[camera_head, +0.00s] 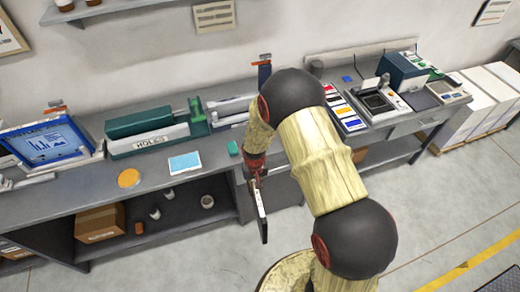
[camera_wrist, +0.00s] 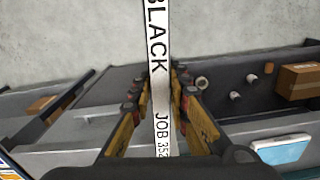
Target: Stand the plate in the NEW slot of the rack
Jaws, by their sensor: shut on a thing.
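The plate (camera_head: 263,215) is a thin dark panel hanging upright below my gripper (camera_head: 255,166), in front of the bench edge. In the wrist view, its white edge strip (camera_wrist: 157,60) reads "BLACK" and "JOB 352". The yellow-and-black fingers of my gripper (camera_wrist: 160,88) close on it from both sides. A pale grey slatted piece (camera_head: 228,108), possibly the rack, stands at the back of the bench, partly behind my arm. No NEW label is readable, so I cannot tell which slot is which.
The grey bench (camera_head: 90,190) carries a green unit marked HOLES (camera_head: 150,135), a blue screen (camera_head: 48,143), a light blue sheet (camera_head: 185,162) and an orange disc (camera_head: 129,178). A colour chart (camera_head: 343,108) lies right of my arm. A cardboard box (camera_head: 100,222) sits on the lower shelf.

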